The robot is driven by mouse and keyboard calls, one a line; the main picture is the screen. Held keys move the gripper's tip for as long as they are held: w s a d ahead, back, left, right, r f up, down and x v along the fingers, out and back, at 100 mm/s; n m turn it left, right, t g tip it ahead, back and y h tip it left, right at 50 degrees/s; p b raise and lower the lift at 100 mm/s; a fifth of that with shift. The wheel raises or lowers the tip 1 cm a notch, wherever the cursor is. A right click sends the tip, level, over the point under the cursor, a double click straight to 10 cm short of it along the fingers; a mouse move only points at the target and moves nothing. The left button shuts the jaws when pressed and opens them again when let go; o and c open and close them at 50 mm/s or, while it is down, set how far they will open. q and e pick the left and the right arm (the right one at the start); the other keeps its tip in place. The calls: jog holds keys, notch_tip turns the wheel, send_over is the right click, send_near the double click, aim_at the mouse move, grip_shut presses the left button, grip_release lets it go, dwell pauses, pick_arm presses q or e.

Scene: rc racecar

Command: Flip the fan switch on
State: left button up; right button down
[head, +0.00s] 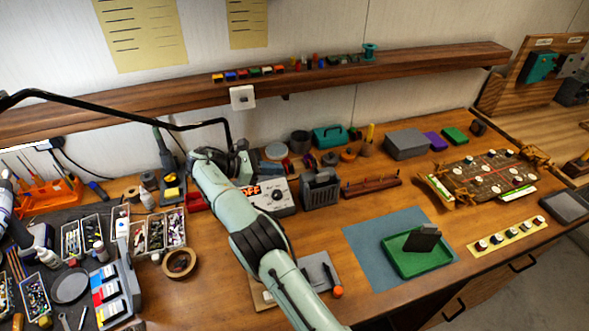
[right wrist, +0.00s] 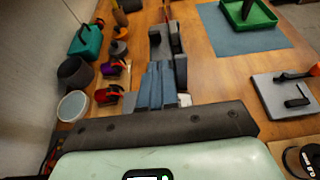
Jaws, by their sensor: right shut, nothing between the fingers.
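A white control box (head: 272,197) with an orange "OFF" label and a dark knob stands on the bench, partly covered by my right arm. I cannot tell from any marking which one is the fan switch. My right gripper (head: 243,165) is shut and empty, just above and behind the control box. In the right wrist view the shut fingers (right wrist: 157,92) are hard to separate from the grey ribbed device beyond. My left gripper (head: 40,240) is at the left edge, its jaws unclear.
A grey ribbed device (head: 320,188) stands right of the control box. Cups and spools line the wall; a teal case (head: 330,136) is among them. A green tray (head: 418,258) sits on a blue mat (head: 362,240). A black lamp arm (head: 110,108) crosses above.

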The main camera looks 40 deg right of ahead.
aim_at(315, 171)
jog(key=x, duration=0.9)
jog(key=shift+d+f, duration=0.1)
jog(key=shift+d, duration=0.3)
jog(key=shift+d+r+t+y, duration=0.3)
jog(key=shift+r+y, duration=0.15)
jog(key=shift+y, duration=0.55)
jog(key=shift+s+d+r+y, duration=0.1)
jog(key=shift+d+r+y, duration=0.1)
jog(key=shift+y, duration=0.3)
jog(key=d+y, duration=0.1)
jog(key=y, duration=0.1)
jog(key=d+r+t+y, duration=0.1)
jog(key=y, duration=0.1)
jog(key=shift+s+r+t, duration=0.15)
jog(key=shift+s+t, duration=0.15)
jog(key=shift+s, duration=0.1)
jog(key=shift+r, duration=0.15)
